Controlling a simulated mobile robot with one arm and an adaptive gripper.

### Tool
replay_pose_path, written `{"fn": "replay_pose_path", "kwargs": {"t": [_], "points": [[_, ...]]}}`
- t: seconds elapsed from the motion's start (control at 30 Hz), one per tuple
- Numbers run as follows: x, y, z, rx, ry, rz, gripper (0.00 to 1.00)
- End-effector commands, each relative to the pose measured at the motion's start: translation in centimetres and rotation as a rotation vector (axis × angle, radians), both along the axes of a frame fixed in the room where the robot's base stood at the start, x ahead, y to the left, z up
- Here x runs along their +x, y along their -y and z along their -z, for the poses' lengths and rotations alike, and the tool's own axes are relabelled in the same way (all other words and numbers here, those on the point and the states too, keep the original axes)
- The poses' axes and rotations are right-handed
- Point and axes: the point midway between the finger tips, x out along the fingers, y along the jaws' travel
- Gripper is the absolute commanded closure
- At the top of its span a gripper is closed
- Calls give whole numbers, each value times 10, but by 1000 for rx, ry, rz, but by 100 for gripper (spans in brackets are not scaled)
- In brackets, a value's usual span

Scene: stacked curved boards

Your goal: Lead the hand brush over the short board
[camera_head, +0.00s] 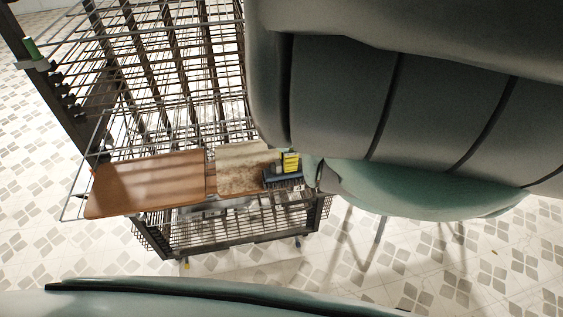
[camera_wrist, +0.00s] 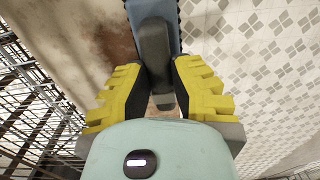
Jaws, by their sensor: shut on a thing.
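My gripper (camera_head: 290,162), with yellow fingers, is shut on the dark grey handle of the hand brush (camera_head: 283,180) at the right end of the boards. In the wrist view the fingers (camera_wrist: 158,78) clamp both sides of the handle, and the blue-grey brush head (camera_wrist: 150,10) runs out of the top edge. Dark bristles show along the head's edge. A pale board with brown, dirty-looking patches (camera_head: 238,178) lies left of the brush. It also shows in the wrist view (camera_wrist: 80,45). A smooth brown board (camera_head: 145,185) lies farther left. Whether the bristles touch the pale board is unclear.
The boards rest on a wire rack (camera_head: 165,135), whose tall grid stands behind them. A lower wire basket (camera_head: 240,230) is below. My arm covers much of the head view's right side. Patterned tile floor (camera_head: 440,255) shows right and below.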

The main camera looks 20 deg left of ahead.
Motion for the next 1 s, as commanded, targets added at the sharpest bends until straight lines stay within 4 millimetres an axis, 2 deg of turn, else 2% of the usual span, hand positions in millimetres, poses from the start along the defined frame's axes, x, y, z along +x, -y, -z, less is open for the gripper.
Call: {"fn": "replay_pose_path", "kwargs": {"t": [0.47, 0.8, 1.0], "points": [[4, 5, 0, 2, 1, 0, 100], [17, 25, 3, 0, 2, 1, 100], [18, 28, 2, 1, 0, 0, 100]]}}
